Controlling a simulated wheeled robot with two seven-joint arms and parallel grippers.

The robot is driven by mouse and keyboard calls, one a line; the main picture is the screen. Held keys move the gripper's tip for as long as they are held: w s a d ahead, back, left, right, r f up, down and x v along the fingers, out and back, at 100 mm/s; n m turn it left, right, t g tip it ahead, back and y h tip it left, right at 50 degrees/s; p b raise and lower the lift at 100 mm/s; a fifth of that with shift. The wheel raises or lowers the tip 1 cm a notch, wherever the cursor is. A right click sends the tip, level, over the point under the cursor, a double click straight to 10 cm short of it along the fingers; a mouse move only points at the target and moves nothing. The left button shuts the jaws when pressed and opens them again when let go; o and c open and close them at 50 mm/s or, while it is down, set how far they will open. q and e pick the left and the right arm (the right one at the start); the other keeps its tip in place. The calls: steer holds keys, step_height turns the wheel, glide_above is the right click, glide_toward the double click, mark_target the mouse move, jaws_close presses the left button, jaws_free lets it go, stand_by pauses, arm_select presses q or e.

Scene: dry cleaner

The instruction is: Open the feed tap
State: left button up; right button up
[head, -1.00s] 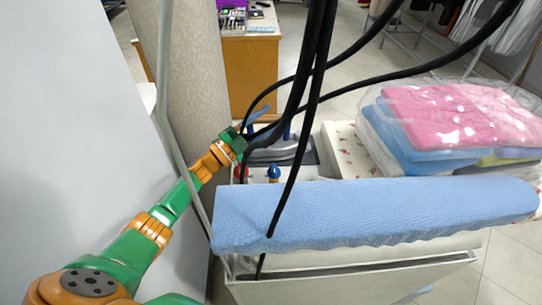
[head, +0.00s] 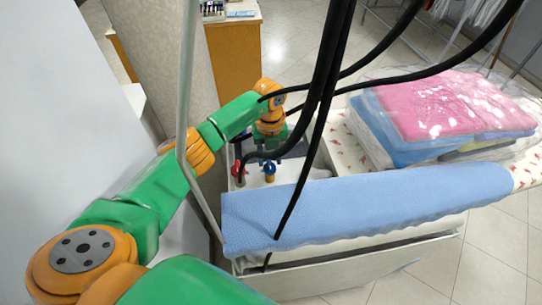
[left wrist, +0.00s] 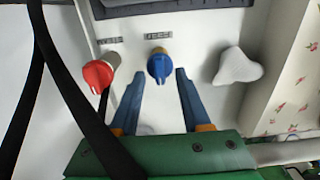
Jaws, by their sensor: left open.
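Two taps stand on the white panel. The red tap (left wrist: 98,75) is on the left and the blue tap (left wrist: 159,66) is in the middle, each with a small label above it that I cannot read surely. In the head view the red tap (head: 239,172) and blue tap (head: 268,170) sit behind the ironing board. My left gripper (left wrist: 158,76) is open and points down at the panel. Its two blue fingertips are either side of the blue tap's lower part in the left wrist view; I cannot tell whether they touch it. My right gripper is not in view.
A white three-lobed knob (left wrist: 237,66) is right of the blue tap. Black hoses (head: 322,110) hang across the work area. The blue ironing board (head: 370,205) is in front, and bagged folded laundry (head: 440,110) lies on the right. A pale post (head: 187,90) stands at left.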

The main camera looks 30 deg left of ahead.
arm_select(q)
steer(key=shift+a+f, duration=0.1)
steer(key=shift+f, duration=0.6)
jaws_close()
